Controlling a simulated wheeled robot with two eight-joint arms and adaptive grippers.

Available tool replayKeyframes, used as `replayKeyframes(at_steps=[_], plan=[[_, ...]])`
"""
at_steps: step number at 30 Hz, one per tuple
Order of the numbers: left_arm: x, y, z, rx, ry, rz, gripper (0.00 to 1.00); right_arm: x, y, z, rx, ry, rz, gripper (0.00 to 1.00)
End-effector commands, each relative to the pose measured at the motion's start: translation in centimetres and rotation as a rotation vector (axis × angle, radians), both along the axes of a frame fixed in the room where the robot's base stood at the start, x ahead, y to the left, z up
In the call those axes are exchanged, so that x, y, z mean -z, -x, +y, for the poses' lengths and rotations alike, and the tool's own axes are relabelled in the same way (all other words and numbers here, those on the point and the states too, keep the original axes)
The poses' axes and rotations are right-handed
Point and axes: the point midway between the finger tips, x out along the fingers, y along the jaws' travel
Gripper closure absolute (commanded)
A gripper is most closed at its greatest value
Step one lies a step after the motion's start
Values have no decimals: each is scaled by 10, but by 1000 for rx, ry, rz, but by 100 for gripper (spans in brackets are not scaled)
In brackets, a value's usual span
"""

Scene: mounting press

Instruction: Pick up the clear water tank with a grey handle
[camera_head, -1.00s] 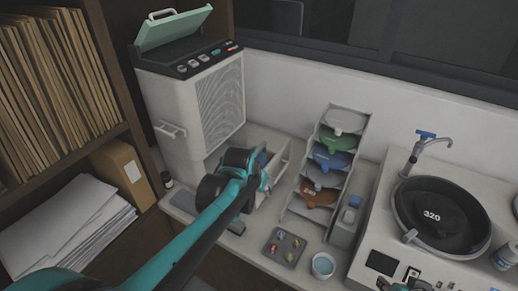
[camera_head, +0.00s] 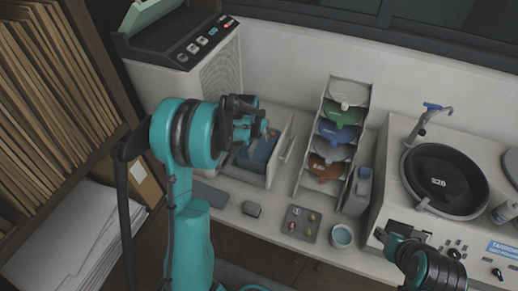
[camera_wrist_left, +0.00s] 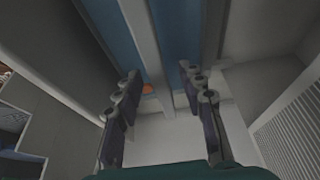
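The clear water tank (camera_head: 262,152) holds blue water and sits low beside the white machine, partly hidden behind my left gripper. A grey bar at its right end (camera_head: 286,146) looks like its handle. My left gripper (camera_head: 258,127) is above the tank in the head view. In the left wrist view my left gripper (camera_wrist_left: 160,92) has its fingers spread apart, with a grey bar (camera_wrist_left: 146,45) and blue areas between and beyond them. I cannot tell whether the fingers touch the bar. My right gripper (camera_head: 393,238) shows small at the lower right; its finger state is unclear.
The white machine (camera_head: 170,85) stands close behind the tank. A tiered rack (camera_head: 329,130) with coloured dishes stands to its right. A small tray (camera_head: 299,224), a cup (camera_head: 342,236) and a grey block (camera_head: 251,209) lie in front. A basin unit (camera_head: 444,183) is at right.

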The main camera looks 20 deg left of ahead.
Motion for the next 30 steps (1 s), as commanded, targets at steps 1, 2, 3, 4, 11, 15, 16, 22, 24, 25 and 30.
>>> replayKeyframes(at_steps=[1,2,3,4,11,15,16,22,24,25,30], plan=[[8,-3,0,0,0,0,60,2,0,0,0,0,0,60],[11,-5,0,0,0,0,60,3,0,0,0,0,0,60],[15,-6,0,0,0,0,60,3,0,0,0,0,0,60],[17,-7,0,0,0,0,60,3,0,0,0,0,0,60],[19,-8,0,0,0,0,60,3,0,0,0,0,0,60],[19,-8,0,0,0,0,87,3,0,0,0,0,0,60],[19,-8,0,0,0,0,95,3,0,0,0,0,0,60],[18,-8,0,0,0,-1,100,3,0,0,0,0,0,60],[18,-8,0,0,0,-1,100,3,0,0,0,0,0,60],[18,-8,0,0,0,-1,100,3,0,0,0,0,0,60],[10,-8,0,0,0,-1,100,1,0,0,0,0,0,60]])
